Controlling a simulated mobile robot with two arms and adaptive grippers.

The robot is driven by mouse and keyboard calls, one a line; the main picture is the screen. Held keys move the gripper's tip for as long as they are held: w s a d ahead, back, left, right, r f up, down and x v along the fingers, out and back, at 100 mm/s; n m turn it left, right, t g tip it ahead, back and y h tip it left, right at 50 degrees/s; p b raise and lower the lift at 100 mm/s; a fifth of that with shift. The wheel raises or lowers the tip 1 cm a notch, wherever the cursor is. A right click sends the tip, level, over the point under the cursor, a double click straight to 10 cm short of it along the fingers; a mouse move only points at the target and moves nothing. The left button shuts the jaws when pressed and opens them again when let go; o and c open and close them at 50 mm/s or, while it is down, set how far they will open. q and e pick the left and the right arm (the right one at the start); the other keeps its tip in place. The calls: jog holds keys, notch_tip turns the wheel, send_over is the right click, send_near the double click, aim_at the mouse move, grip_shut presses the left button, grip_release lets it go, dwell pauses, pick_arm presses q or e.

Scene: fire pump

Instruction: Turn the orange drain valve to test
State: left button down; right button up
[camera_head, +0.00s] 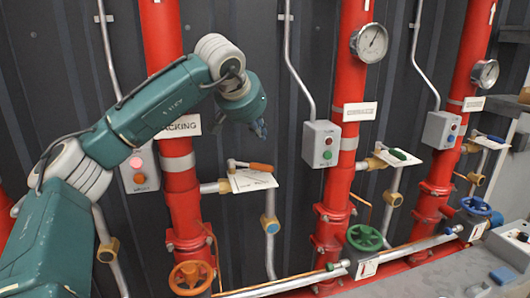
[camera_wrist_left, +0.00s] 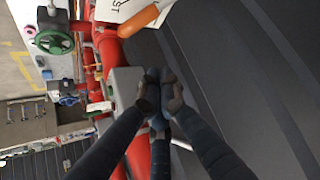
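The orange drain valve handle (camera_head: 262,167) points right from its metal lever, above a white label plate (camera_head: 251,181) on the pipe by the left red column. In the left wrist view the orange handle (camera_wrist_left: 138,20) is at the top, beside the plate (camera_wrist_left: 108,10), where part of the word "TEST" shows. My left gripper (camera_head: 262,130) is above the handle and apart from it. In the left wrist view the fingertips of my left gripper (camera_wrist_left: 160,80) are together with nothing seen between them. My right gripper is in neither view.
Three red columns stand along the dark wall. A grey box with buttons (camera_head: 321,144) is right of my left gripper. Orange (camera_head: 191,277), green (camera_head: 365,238) and blue (camera_head: 476,206) handwheels are low down. A green-handled valve (camera_head: 397,154) stands further right.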

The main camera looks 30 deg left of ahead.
aim_at(251, 166)
pick_arm(q)
jog(key=p+x, duration=0.3)
jog(key=x, duration=0.7)
jog(key=s, duration=0.2)
jog(key=s+f+p, duration=0.1)
jog(key=s, duration=0.1)
jog(key=shift+d, duration=0.35)
